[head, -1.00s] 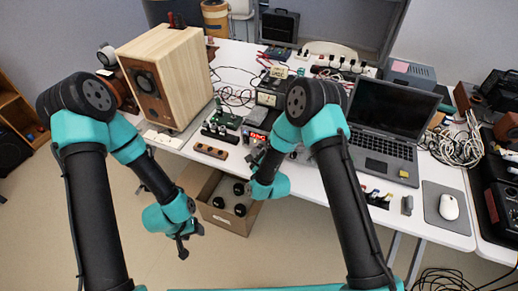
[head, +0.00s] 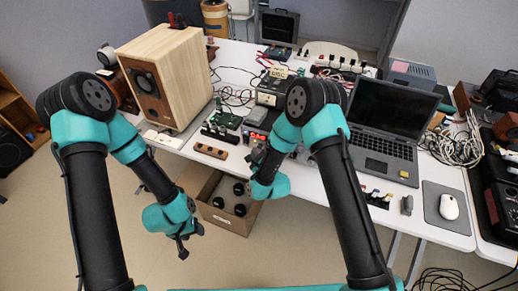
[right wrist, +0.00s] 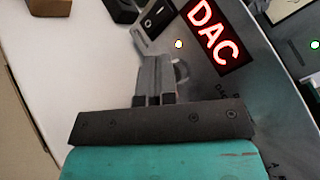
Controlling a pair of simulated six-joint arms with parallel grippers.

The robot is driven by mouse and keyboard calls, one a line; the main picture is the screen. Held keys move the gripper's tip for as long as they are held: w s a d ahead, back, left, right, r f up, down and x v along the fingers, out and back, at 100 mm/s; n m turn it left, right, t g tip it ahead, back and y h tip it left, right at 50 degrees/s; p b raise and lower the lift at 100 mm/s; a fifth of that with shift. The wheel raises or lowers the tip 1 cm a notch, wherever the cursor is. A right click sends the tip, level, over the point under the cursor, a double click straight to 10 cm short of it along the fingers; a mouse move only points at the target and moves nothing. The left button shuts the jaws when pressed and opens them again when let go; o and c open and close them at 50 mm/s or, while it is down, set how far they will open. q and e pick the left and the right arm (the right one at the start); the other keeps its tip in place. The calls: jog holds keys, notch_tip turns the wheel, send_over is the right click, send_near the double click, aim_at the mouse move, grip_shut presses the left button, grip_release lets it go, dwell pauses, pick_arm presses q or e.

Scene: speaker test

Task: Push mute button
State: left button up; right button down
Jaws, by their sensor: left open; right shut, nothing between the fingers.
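The DAC unit carries a red lit DAC display (right wrist: 215,32), which also shows as a small red sign in the head view (head: 257,138). A small white lit spot (right wrist: 178,44) is left of the display and a green one (right wrist: 315,44) is to its right. I cannot tell which control is the mute button. My right gripper (right wrist: 141,42) is shut and empty, in front of the DAC unit, left of the display; it partly hides the panel. Whether it touches anything is unclear. My left gripper (head: 182,248) is open and empty, hanging below the table's front edge.
A wooden speaker (head: 165,75) stands at the table's left. A laptop (head: 385,130) is right of my right arm, with a mouse (head: 449,206) beyond it. A cardboard box (head: 228,222) with dark items sits below the table edge. A black rocker switch (right wrist: 155,14) is near my right fingertips.

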jog(key=shift+w, duration=0.1)
dwell(0.3)
jog(key=shift+w+d, duration=0.15)
jog(key=shift+w, duration=0.15)
jog(key=shift+s, duration=0.1)
dwell(0.4)
jog(key=shift+s, duration=0.25)
jog(key=shift+s+a, duration=0.45)
jog(key=shift+s, duration=0.45)
jog(key=shift+s+a, duration=0.5)
jog(key=shift+s, duration=0.45)
jog(key=shift+s+a, duration=0.45)
jog(key=shift+s, duration=0.45)
